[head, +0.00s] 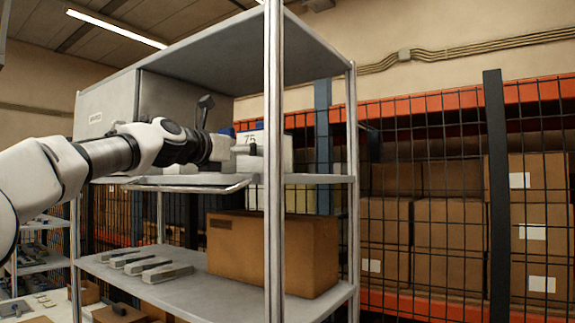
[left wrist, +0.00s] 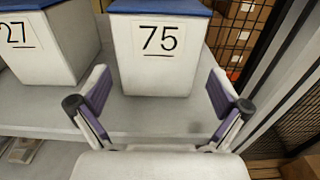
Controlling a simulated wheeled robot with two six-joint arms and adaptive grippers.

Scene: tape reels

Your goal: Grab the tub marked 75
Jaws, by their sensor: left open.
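The tub marked 75 (left wrist: 159,62) is white with a blue lid and a 75 label on its front. In the left wrist view it stands upright on the grey shelf (left wrist: 190,132), top centre. In the head view the tub (head: 250,138) is partly hidden by my gripper and a shelf post. My left gripper (left wrist: 157,86) is open, its two fingers spread to either side of the tub's lower front, with nothing held. In the head view the left gripper (head: 238,145) is at the tub's front. I cannot tell whether the fingers touch it. My right gripper is not in view.
A tub marked 27 (left wrist: 42,45) stands left of tub 75, with a gap between them. In the head view, a shelf post (head: 274,210) stands right of my gripper. A brown box (head: 240,254) is on the shelf below. A black mesh fence (head: 430,205) lies to the right.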

